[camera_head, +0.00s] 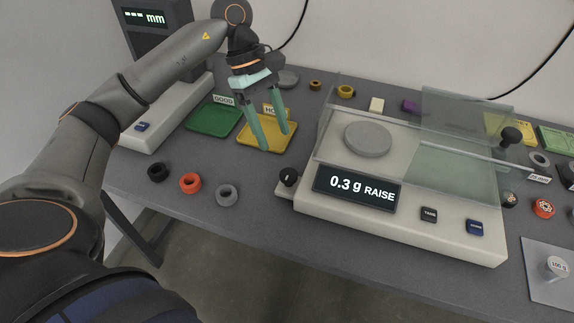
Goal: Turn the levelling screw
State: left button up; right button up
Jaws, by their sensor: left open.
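The levelling screw seems to be the black knob (289,176) at the left front corner of the white balance (440,240). The balance display (357,190) reads "0.3 g RAISE". Its round grey pan (368,139) is empty. My left gripper (276,141) is open, with its green fingers pointing down over the yellow tray (257,134), behind and to the left of the knob. It is apart from the knob and holds nothing. My right gripper is not in view.
A black ring (157,172), an orange ring (190,183) and a grey ring (227,195) lie left of the balance. A green tray (213,119) is beside the yellow one. A clear glass shield (455,130) stands on the balance. A 100 g weight (557,267) is at the right.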

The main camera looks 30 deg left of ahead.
aim_at(288, 173)
pick_arm(q)
jog(key=x, duration=0.9)
jog(key=shift+d+f, duration=0.1)
jog(key=shift+f, duration=0.1)
jog(key=shift+c, duration=0.3)
grip_shut()
